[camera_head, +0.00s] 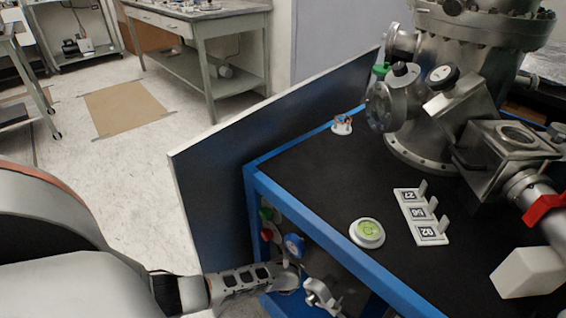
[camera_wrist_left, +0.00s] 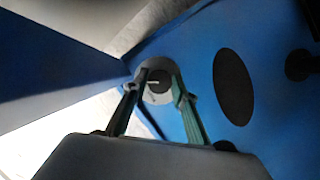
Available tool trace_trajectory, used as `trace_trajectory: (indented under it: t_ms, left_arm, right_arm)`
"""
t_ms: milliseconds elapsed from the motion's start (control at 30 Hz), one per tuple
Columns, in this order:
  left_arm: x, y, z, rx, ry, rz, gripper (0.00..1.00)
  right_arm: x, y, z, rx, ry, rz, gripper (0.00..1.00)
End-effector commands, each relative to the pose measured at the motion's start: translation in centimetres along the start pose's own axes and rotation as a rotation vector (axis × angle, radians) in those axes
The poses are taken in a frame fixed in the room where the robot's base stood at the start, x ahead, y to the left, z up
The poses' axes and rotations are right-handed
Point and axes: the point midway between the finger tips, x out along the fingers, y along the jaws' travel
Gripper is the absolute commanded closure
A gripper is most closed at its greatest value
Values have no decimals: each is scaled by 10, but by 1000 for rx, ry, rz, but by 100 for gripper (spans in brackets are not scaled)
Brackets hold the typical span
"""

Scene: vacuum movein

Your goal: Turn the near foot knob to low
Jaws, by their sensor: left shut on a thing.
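My left gripper (camera_head: 303,285) reaches low to the front of the blue-framed cart (camera_head: 300,215). In the left wrist view my left gripper (camera_wrist_left: 160,84) has one finger on each side of a round grey knob with a dark centre (camera_wrist_left: 158,88), on a blue surface, and is shut on it. A short light mark shows on the dark centre; its setting cannot be read. In the head view this knob is hidden by the gripper and the cart. My right gripper is not in view.
A blue round knob (camera_head: 294,244) and red (camera_head: 267,235) and green (camera_head: 266,214) buttons sit just above my left gripper. A dark panel (camera_head: 225,165) stands along the cart's left side. A steel vacuum chamber (camera_head: 430,115) and numbered tags (camera_head: 421,214) are on the black top.

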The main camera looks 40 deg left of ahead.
Motion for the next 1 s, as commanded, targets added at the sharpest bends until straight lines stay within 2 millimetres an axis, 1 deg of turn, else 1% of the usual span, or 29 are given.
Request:
trace_trajectory:
  t_ms: [33, 200, 300, 433, 467, 833, 1000]
  left_arm:
    - [-2, -2, 3, -23, -2, 7, 94]
    - [0, 0, -1, -56, 1, 23, 94]
    - [1, 1, -2, -56, 2, 24, 94]
    - [1, 1, -2, -55, 2, 24, 94]
    - [1, 1, -2, -55, 2, 24, 66]
    - [0, 0, -1, -54, 1, 22, 66]
    - [-10, 0, -2, -54, 0, 22, 66]
  right_arm:
    - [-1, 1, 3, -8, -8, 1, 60]
    - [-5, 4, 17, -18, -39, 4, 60]
    - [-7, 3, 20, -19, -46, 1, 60]
    - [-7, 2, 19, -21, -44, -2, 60]
    - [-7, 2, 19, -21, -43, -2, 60]
    - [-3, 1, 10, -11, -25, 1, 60]
    - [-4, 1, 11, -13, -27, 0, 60]
